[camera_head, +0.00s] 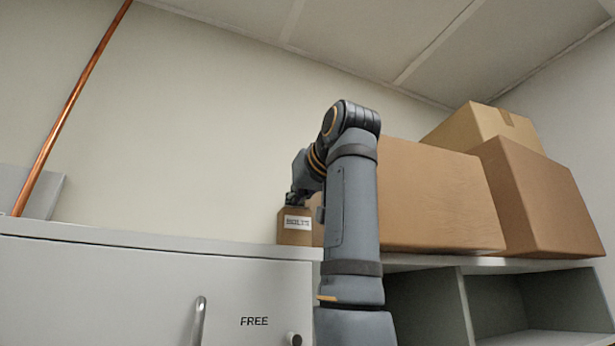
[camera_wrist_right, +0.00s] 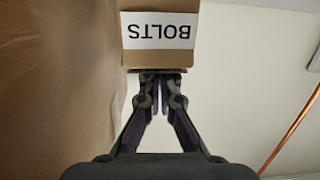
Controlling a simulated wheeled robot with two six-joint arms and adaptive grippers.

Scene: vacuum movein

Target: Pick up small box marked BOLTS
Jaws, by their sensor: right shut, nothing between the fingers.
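The small brown cardboard box marked BOLTS (camera_head: 294,236) stands upright on top of the grey cabinet, left of my right arm. Its white label faces the room. In the right wrist view the box (camera_wrist_right: 160,58) appears upside down, with its label readable. My right gripper (camera_head: 297,197) is at the box's top edge in the head view. Its fingertips (camera_wrist_right: 161,80) are shut together with nothing between them, close to that edge. I cannot tell whether they touch the box. My left gripper is not in view.
A large cardboard box (camera_head: 440,198) is close on the right of the small box; further boxes (camera_head: 540,196) stand right of it. The cabinet (camera_head: 130,285) has a door marked FREE. Open shelves (camera_head: 540,305) are at lower right. A copper pipe (camera_head: 75,95) rises at left.

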